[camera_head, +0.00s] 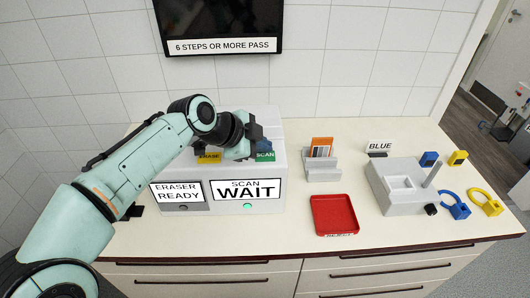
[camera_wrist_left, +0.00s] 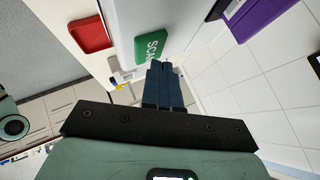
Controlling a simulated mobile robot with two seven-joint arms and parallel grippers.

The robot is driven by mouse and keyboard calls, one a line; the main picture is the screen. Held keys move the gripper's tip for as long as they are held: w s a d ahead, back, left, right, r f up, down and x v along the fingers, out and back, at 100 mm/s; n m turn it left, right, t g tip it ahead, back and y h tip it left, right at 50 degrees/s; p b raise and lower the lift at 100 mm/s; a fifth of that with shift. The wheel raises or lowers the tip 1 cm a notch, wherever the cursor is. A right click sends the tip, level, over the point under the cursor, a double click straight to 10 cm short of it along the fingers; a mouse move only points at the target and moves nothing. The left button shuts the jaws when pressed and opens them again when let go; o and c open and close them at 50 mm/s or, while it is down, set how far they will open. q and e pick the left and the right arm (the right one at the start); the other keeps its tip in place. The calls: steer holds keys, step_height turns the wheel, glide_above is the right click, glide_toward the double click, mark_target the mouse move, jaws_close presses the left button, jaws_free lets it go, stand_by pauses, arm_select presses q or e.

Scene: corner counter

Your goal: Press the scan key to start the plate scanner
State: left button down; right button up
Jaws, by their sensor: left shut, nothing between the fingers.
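The green SCAN key (camera_head: 265,156) is on top of the white plate scanner (camera_head: 262,118), at its right side. In the left wrist view the key (camera_wrist_left: 150,44) lies just beyond my fingertips. My left gripper (camera_head: 254,140) is shut and empty, right beside the key and partly over it. I cannot tell whether the fingertips touch the key. The closed fingers (camera_wrist_left: 162,68) show in the left wrist view. The scanner's right display (camera_head: 245,190) reads SCAN WAIT, with a green light (camera_head: 247,206) under it. My right gripper is out of view.
A yellow ERASE key (camera_head: 209,157) is left of the gripper, above an ERASER READY display (camera_head: 178,193). To the right are a small rack (camera_head: 322,170), a red tray (camera_head: 334,214) and a grey block (camera_head: 396,194). A wall screen (camera_head: 218,20) reads 6 STEPS OR MORE PASS.

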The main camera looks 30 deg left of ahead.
mark_target(262, 157)
arm_select(q)
steer(key=shift+r, duration=0.3)
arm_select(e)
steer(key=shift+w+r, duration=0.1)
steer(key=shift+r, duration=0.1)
arm_select(q)
steer(key=shift+r+p, duration=1.75)
steer(key=shift+r, duration=0.85)
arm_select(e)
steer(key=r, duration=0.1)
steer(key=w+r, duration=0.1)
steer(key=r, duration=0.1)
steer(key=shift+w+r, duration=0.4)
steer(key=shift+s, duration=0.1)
arm_select(q)
steer(key=shift+f, duration=0.1)
